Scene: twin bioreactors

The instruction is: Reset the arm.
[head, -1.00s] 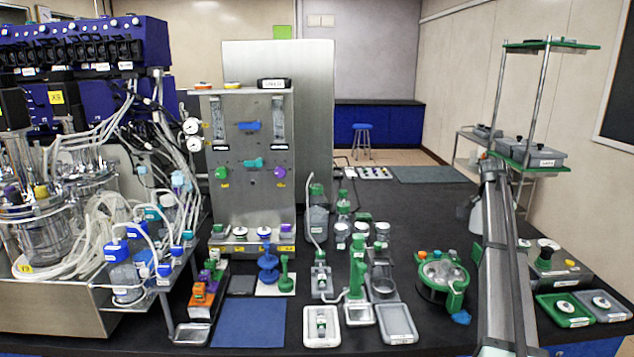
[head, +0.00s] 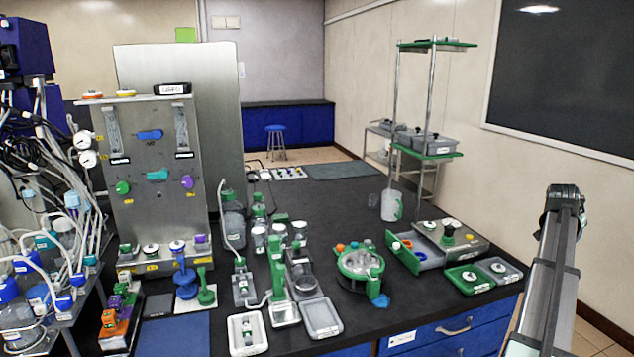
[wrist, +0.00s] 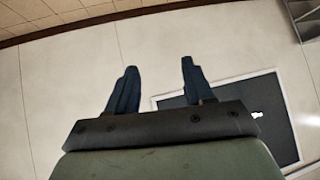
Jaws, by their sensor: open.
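My gripper (wrist: 158,82) shows in the wrist view with its two dark fingers spread apart and nothing between them. Behind the fingers are the bare wall (wrist: 60,80) and a dark board (wrist: 235,105) with a white frame. In the head view my arm rises at the right edge, clear of the bench, with its dark top end in front of the wall. The fingers cannot be made out in the head view.
The black bench (head: 330,215) holds a metal gas panel (head: 150,190), a round green-rimmed holder (head: 360,263), a grey drawer box (head: 428,246), green and grey trays (head: 467,279), and a tall shelf stand (head: 437,152). The space around my arm at right looks free.

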